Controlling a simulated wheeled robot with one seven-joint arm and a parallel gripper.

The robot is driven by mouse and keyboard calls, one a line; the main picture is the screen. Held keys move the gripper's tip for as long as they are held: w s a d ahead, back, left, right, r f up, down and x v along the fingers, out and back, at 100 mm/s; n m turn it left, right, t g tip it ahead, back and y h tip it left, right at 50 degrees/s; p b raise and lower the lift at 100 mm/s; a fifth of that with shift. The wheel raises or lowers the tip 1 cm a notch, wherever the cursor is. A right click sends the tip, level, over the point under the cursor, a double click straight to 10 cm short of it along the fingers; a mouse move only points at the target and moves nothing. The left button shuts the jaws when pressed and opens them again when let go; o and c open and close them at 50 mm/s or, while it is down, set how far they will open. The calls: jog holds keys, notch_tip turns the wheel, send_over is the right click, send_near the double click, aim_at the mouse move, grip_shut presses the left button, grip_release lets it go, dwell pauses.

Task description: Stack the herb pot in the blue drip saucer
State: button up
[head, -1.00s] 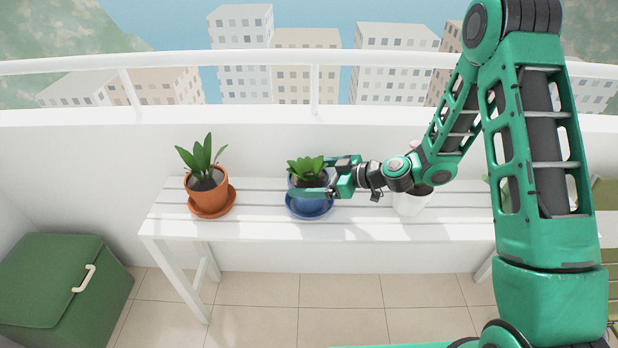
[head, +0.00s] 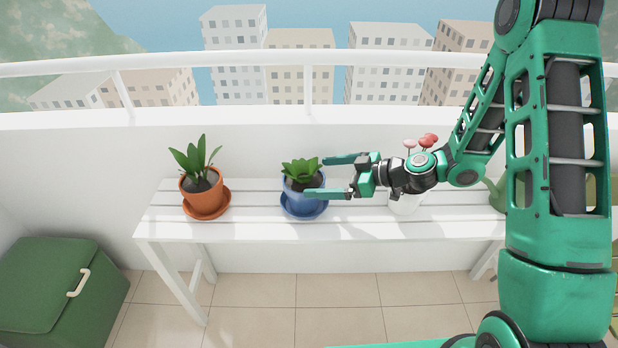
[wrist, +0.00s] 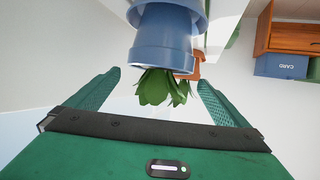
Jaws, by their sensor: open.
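A blue pot with a leafy green herb (head: 300,170) stands upright in the blue drip saucer (head: 304,211) on the white slatted bench. In the wrist view the blue pot (wrist: 160,48) shows upside down, with its saucer (wrist: 165,10) at the top edge and its leaves (wrist: 163,88) between the fingers. My gripper (head: 333,177) is open, just right of the pot, its fingers pointing left towards it. In the wrist view my gripper's two fingers (wrist: 160,83) are spread apart with a gap to the pot on both sides.
An orange pot with a plant (head: 195,190) stands in its orange saucer (head: 208,212) on the left of the bench (head: 250,229). A white pot (head: 403,205) with pink and red flowers stands right, partly behind my gripper. A green lidded box (head: 50,280) is on the floor at left.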

jog(key=v, duration=0.5)
jog(key=shift+d, duration=0.15)
jog(key=s+d+r+m+g+h, duration=0.2)
jog(key=s+d+m+h, duration=0.25)
jog(key=s+d, duration=0.4)
jog(key=s+d+r+m+g+h, duration=0.15)
jog(key=s+d+m+h, duration=0.35)
jog(key=d, duration=0.7)
jog(key=s+d+r+m+g+h, duration=0.1)
jog(key=s+d+r+m, duration=0.3)
jog(key=s, duration=0.5)
jog(key=s+d+r+m+g+h, duration=0.1)
jog(key=s+d+r+m, duration=0.2)
jog(key=s, duration=0.6)
jog(key=d+m, duration=0.2)
jog(key=m, duration=0.1)
jog(key=shift+s+r, duration=0.2)
jog(key=shift+r, duration=0.2)
